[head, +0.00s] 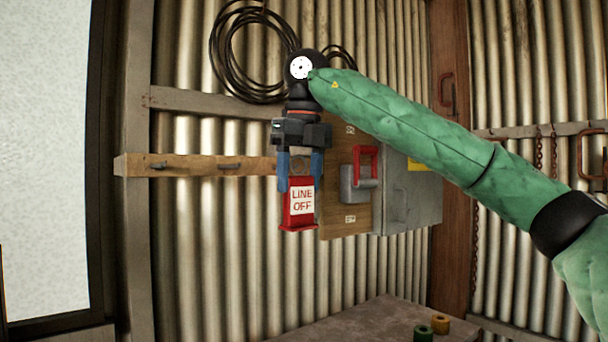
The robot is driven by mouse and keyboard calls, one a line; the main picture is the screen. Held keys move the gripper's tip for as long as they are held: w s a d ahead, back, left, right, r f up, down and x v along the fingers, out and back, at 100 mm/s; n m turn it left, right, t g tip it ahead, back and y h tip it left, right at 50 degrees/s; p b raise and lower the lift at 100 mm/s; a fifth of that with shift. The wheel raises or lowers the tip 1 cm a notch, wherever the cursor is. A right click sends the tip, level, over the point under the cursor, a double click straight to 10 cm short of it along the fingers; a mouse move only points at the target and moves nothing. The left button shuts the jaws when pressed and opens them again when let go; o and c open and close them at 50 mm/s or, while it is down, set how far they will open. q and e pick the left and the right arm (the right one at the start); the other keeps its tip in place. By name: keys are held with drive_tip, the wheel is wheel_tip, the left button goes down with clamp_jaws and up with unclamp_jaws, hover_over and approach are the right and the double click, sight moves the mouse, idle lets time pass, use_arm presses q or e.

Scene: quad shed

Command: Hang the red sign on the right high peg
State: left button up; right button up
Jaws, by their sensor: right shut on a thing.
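The red sign (299,205), with a white "LINE OFF" label, hangs below my right gripper (299,178). Blue fingers stand on both sides of its upper part, shut on it. The sign is nearly upright, in front of the left edge of a wooden board. A wooden rail (196,166) on the corrugated wall carries two dark pegs, a left one (158,165) and a right one (229,166). The sign and gripper are right of both. Any peg behind the gripper is hidden. My left gripper is not in view.
Black cable coils (217,45) hang above the rail. A bench (350,322) below holds a green spool (423,333) and a yellow spool (440,324).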

drive_tip(key=shift+w+a, duration=0.5)
drive_tip(key=shift+w, duration=0.2)
drive_tip(key=shift+w+a+f, duration=0.35)
drive_tip(key=shift+w+f, duration=0.05)
drive_tip(key=shift+w, duration=0.1)
drive_tip(key=shift+w+f, duration=0.1)
drive_tip(key=shift+f, duration=0.05)
drive_tip(key=shift+a, duration=0.1)
drive_tip(key=o, duration=1.3)
drive_tip(key=shift+o, duration=0.2)
